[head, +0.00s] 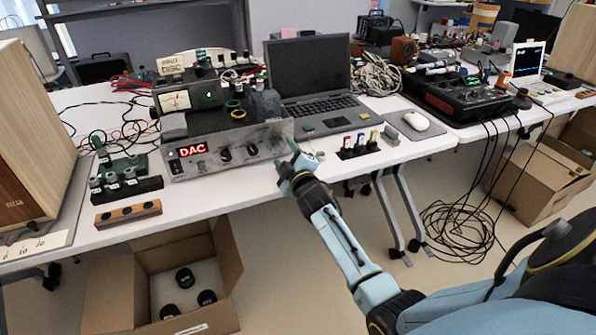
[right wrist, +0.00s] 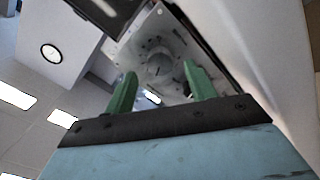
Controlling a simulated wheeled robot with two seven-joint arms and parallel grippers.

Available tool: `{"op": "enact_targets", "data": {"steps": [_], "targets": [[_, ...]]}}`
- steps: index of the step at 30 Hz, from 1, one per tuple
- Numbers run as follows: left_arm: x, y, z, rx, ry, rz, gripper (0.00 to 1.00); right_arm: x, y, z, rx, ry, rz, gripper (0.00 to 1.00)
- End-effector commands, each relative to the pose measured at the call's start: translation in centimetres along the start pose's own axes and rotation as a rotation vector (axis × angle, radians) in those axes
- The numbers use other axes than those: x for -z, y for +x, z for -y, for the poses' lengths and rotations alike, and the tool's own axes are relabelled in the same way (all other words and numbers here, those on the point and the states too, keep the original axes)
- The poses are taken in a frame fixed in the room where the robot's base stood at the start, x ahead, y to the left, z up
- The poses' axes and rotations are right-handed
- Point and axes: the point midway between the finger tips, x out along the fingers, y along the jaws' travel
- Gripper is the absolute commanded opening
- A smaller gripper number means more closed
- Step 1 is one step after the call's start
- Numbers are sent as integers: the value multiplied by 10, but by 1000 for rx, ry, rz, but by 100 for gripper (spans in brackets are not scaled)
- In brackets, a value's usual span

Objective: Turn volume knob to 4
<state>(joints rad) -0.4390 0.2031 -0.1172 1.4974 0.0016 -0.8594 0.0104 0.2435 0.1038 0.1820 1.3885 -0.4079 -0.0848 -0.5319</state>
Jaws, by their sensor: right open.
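A silver amplifier-like unit (head: 205,160) with a red lit "DAC" display (head: 193,149) stands near the table's front edge in the head view. Two dark knobs, a left one (head: 225,155) and a right one (head: 252,150), show on its front panel. Their settings are too small to read, and I cannot tell which is the volume knob. My right gripper (head: 288,158) is open and empty at the panel's right end, covering part of it. In the right wrist view, a grey round knob-like part (right wrist: 159,67) on a metal panel appears between the open green fingers (right wrist: 160,76). My left gripper is not in view.
A laptop (head: 310,75) stands behind the unit. Small coloured connectors (head: 360,143) and a mouse (head: 415,121) lie to the right. A wooden block (head: 128,213) lies at the front left. An open cardboard box (head: 215,250) is on the floor below.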

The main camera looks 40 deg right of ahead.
Motion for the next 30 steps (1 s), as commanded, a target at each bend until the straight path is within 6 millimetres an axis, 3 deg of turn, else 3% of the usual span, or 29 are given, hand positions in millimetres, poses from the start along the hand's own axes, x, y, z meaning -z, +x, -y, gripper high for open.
{"op": "enact_targets", "data": {"steps": [9,15,21,30], "targets": [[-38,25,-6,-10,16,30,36,0,-60,-1,3,1,2,55],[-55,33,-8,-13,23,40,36,0,-89,0,2,0,2,55],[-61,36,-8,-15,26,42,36,0,-100,0,0,0,1,55],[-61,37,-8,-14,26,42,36,0,-100,0,0,0,1,55]]}}
